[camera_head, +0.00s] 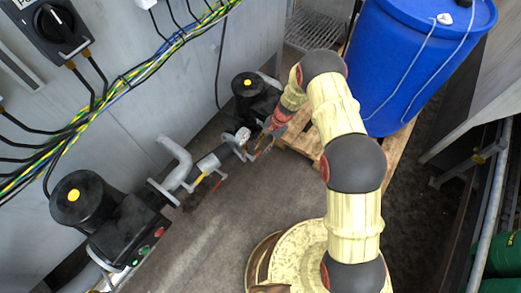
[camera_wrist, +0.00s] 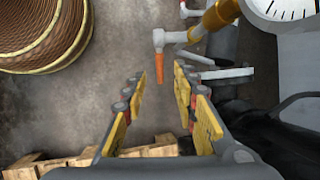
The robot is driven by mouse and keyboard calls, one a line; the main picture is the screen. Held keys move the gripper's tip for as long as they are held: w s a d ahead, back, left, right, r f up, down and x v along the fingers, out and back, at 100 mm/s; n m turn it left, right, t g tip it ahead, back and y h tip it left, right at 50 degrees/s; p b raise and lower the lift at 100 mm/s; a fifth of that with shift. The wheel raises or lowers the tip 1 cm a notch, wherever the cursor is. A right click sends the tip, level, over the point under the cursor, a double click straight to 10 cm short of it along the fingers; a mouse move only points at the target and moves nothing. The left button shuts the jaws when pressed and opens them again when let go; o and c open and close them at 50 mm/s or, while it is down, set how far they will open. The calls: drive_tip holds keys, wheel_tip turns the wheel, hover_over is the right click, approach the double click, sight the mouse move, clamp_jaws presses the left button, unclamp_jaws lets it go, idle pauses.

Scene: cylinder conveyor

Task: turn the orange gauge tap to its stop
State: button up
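The orange gauge tap (camera_wrist: 160,68) shows in the wrist view as a short orange handle hanging from a grey fitting on a brass-coloured pipe. The white-faced gauge (camera_wrist: 288,6) is cut off at the top right corner; its dial also shows in the head view (camera_head: 243,136). My gripper (camera_wrist: 160,78) is open, with its yellow-padded fingers either side of the line to the handle. The handle appears between or just beyond the fingertips; I cannot tell the depth. No finger visibly touches it. In the head view, my gripper (camera_head: 266,142) is beside the gauge, and the tap is hard to make out.
A pipe run with a grey valve body (camera_head: 180,168) and black pumps (camera_head: 75,198) lies along the left wall. A blue barrel (camera_head: 405,60) stands on a wooden pallet (camera_head: 302,142) behind my arm. Bare floor (camera_head: 205,235) lies between the pipes and my base.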

drive_tip(key=v, duration=0.9)
drive_tip(key=shift+c, duration=0.5)
